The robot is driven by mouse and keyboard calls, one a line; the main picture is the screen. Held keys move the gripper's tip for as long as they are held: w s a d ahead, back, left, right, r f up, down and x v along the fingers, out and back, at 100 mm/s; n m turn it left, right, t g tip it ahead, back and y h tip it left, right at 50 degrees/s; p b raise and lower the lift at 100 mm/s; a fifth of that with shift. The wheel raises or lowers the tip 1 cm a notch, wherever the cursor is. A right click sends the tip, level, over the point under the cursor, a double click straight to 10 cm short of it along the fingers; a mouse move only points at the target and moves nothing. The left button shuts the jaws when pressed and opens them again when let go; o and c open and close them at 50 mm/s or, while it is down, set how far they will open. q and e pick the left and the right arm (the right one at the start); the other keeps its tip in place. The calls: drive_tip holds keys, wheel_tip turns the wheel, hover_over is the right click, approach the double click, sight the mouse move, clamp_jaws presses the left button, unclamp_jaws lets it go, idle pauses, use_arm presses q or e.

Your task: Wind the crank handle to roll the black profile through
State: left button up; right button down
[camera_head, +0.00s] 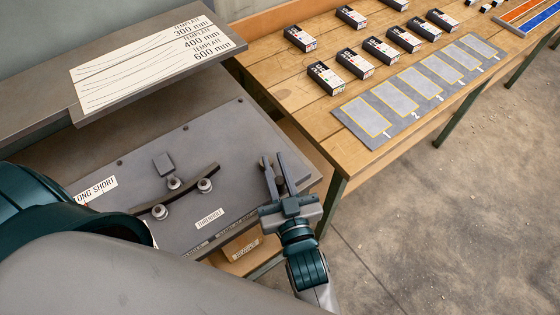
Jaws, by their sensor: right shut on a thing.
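The black profile (192,186), a dark curved bar, lies on the grey bench plate (225,135), running between several small metal rollers, one of them the right roller (204,185). My right gripper (279,170) is at the plate's right edge, to the right of the profile and apart from it. Its fingers are shut on the crank handle, which they mostly hide. My left arm's teal and grey links fill the lower left; the left gripper is not in view.
A template board (150,60) lies on a raised shelf behind the plate. A wooden table (290,75) at the back right holds several small black boxes and a grey numbered mat (378,130). Open concrete floor (450,230) lies to the right.

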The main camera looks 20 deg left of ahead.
drive_tip(key=shift+s+a+r, duration=0.1)
idle(0.4)
drive_tip(key=c, duration=1.7)
unclamp_jaws()
drive_tip(key=shift+o, duration=0.4)
